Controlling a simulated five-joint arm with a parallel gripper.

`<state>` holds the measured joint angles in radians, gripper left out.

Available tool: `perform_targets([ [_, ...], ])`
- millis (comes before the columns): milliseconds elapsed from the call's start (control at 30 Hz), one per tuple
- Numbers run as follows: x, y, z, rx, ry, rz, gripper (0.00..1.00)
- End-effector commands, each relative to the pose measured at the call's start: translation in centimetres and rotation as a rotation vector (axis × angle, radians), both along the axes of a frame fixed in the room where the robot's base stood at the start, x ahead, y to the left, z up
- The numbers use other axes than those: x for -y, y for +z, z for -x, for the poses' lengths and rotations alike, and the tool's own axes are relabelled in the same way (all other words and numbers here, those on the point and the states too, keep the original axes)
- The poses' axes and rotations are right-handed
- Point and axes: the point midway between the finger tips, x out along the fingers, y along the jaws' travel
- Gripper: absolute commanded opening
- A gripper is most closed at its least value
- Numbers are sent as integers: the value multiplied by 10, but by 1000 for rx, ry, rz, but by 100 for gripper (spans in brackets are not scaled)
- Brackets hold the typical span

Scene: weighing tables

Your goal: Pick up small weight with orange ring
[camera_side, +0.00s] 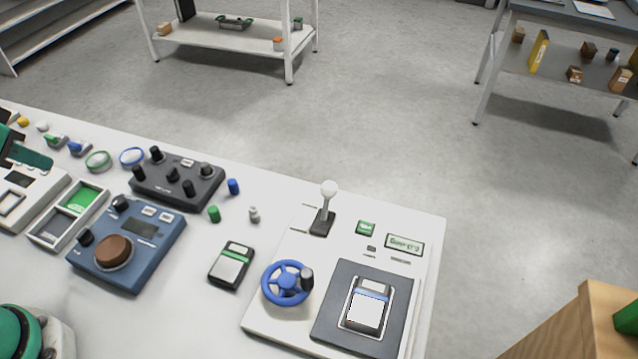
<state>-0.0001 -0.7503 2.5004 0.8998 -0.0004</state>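A small grey weight (254,214) stands upright on the white table, right of a green cylinder (214,214) and a blue cylinder (233,187). It is too small here to tell whether it has a ring, and I see no orange on it. No other weight with an orange ring can be made out.
The white table (418,218) holds a black knob box (178,193), a blue device (133,237), a small scale (232,265) and a panel with a blue handwheel (287,284) and a lever (326,208). Free tabletop surrounds the weight.

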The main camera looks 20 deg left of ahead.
Motion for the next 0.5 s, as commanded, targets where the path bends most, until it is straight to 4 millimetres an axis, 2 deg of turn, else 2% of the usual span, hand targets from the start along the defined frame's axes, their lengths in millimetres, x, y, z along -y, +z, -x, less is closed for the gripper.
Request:
perform_targets([
  [33, 0, 0, 0, 0, 0, 0, 18],
  [167, 0, 0, 0, 0, -1, 0, 43],
  [200, 0, 0, 0, 0, -1, 0, 45],
  [500, 0, 0, -1, -1, -1, 0, 45],
])
